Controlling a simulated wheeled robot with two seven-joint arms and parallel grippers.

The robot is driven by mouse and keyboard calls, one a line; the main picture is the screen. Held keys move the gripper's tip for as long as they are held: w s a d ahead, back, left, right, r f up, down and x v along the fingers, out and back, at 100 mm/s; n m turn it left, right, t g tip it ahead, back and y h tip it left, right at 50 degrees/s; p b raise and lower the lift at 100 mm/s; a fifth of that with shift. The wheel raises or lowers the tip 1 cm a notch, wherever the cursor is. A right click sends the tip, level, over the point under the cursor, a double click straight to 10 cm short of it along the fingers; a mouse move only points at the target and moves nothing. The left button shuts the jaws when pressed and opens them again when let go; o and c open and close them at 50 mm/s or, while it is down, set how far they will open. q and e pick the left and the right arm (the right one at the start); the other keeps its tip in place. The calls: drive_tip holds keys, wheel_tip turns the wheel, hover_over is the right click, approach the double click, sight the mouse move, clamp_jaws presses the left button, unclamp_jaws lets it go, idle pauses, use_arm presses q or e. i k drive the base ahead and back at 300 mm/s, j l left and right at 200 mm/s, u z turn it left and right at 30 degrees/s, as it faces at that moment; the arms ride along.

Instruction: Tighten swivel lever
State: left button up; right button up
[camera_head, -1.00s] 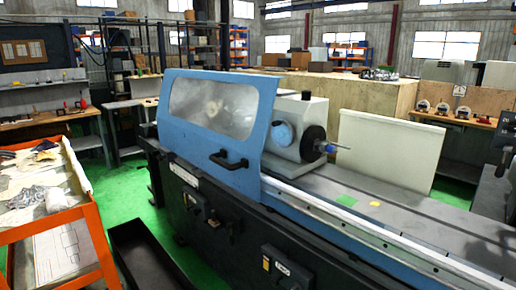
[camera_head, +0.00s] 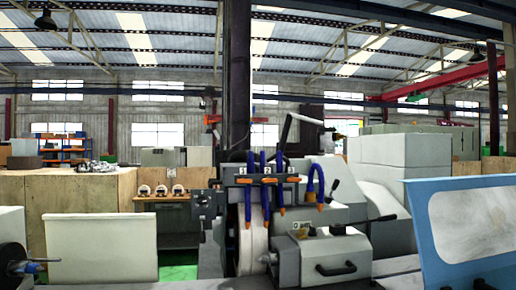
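The grinder's wheel head (camera_head: 320,235), a grey housing with blue and orange coolant hoses (camera_head: 264,190), stands in the middle of the view. A black lever with a ball end (camera_head: 362,220) sticks out at its right side. A smaller black lever (camera_head: 333,187) sits above it, and a black handle (camera_head: 336,269) is on the front of the housing. I cannot tell which of these is the swivel lever, or whether it is tight. Neither of my grippers is in view.
A blue door with a clouded window (camera_head: 420,240) covers the right side. A dark spindle end with a blue tip (camera_head: 14,266) is at the lower left, before a pale upright panel (camera_head: 102,248). Wooden crates (camera_head: 80,200) stand behind.

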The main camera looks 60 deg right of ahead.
sight(327, 200)
drive_tip(key=z, duration=2.2)
